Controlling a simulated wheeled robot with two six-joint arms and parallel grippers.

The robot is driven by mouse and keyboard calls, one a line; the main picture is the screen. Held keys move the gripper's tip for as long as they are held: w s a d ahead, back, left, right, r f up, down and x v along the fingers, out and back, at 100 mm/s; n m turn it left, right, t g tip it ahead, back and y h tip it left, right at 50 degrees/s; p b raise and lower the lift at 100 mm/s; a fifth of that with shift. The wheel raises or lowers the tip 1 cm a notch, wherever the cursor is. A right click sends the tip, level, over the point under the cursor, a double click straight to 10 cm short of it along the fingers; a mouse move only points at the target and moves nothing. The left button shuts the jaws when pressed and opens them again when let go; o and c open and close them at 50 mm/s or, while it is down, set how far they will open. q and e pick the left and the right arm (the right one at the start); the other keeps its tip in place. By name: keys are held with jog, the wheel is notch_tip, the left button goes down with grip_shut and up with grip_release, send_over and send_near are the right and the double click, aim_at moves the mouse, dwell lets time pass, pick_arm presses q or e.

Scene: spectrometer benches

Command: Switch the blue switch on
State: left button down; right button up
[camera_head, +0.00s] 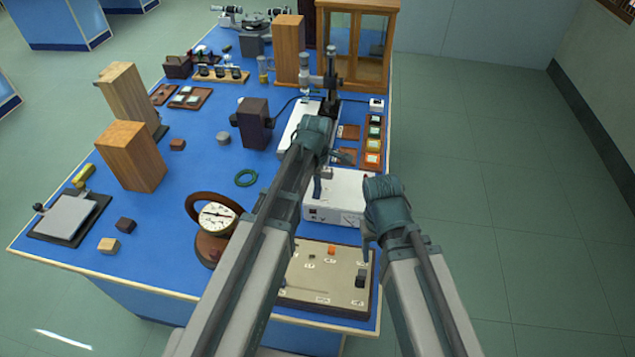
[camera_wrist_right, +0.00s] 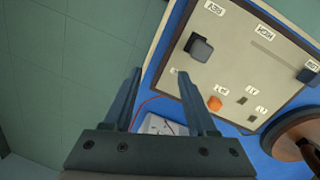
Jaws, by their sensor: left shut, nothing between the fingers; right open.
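A beige control panel (camera_head: 322,292) with a dark frame lies at the front of the blue bench; it also shows in the right wrist view (camera_wrist_right: 240,65). A dark blue switch (camera_wrist_right: 307,76) sits near its edge at the right of the wrist view. In the head view my left arm covers that part of the panel. The panel also carries an orange switch (camera_head: 331,249) and a dark grey block (camera_head: 361,279). My left gripper (camera_head: 318,184) is shut and empty, above the white instrument. My right gripper (camera_head: 366,248) is open and empty, near the panel's right edge.
A white instrument box (camera_head: 338,207) stands just behind the panel. A round dial gauge (camera_head: 215,219) on a brown base stands left of the panel. Wooden blocks (camera_head: 132,158) and several small instruments fill the bench further off. The floor right of the bench is clear.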

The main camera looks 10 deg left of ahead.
pick_arm(q)
jog(key=shift+f, duration=0.1)
jog(key=shift+w+f+b, duration=0.1)
jog(key=shift+f+b, duration=0.1)
jog(key=shift+b, duration=0.1)
pick_arm(e)
jog(key=shift+f, duration=0.3)
pick_arm(q)
jog(key=shift+r, duration=0.15)
pick_arm(e)
jog(key=shift+r, duration=0.15)
pick_arm(q)
jog(key=shift+s, duration=0.2)
jog(key=shift+s, duration=0.3)
jog(key=shift+s+r, duration=0.1)
jog(key=shift+s, duration=0.3)
pick_arm(e)
jog(key=shift+r, duration=0.15)
pick_arm(q)
jog(key=shift+w+r+p, duration=0.1)
jog(key=shift+p, duration=0.25)
